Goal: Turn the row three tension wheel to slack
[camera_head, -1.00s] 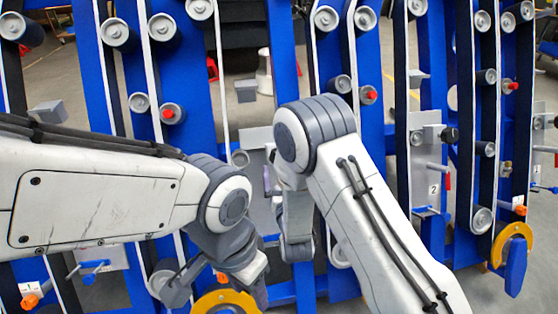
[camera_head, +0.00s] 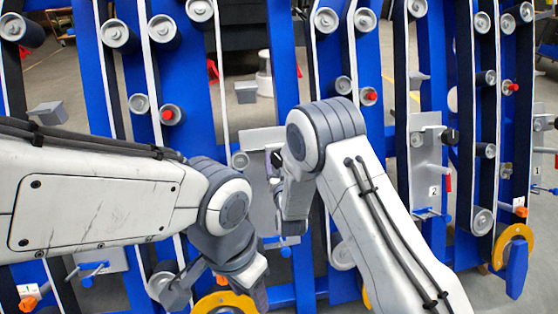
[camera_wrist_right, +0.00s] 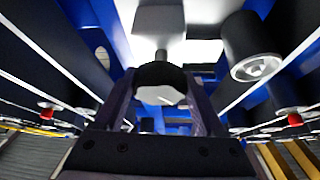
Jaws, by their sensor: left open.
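A black wheel with a pale face (camera_wrist_right: 160,82) shows in the right wrist view, on a short shaft in front of a light plate. My right gripper (camera_wrist_right: 160,92) has one finger on each side of it, close to its edges; whether they press on it I cannot tell. In the head view my right gripper (camera_head: 276,165) is at the grey middle plate (camera_head: 257,138), and my arm hides the wheel there. The row number is not readable. My left gripper (camera_head: 217,290) is open and empty, low in front of a yellow curved part (camera_head: 226,300).
Blue uprights with belts and grey rollers (camera_head: 163,28) stand across the view. Red-tipped pegs (camera_head: 171,114) stick out. Plate "2" (camera_head: 429,175) with a black knob (camera_head: 449,136) is at the right. An orange-tipped lever (camera_head: 30,301) is at the lower left.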

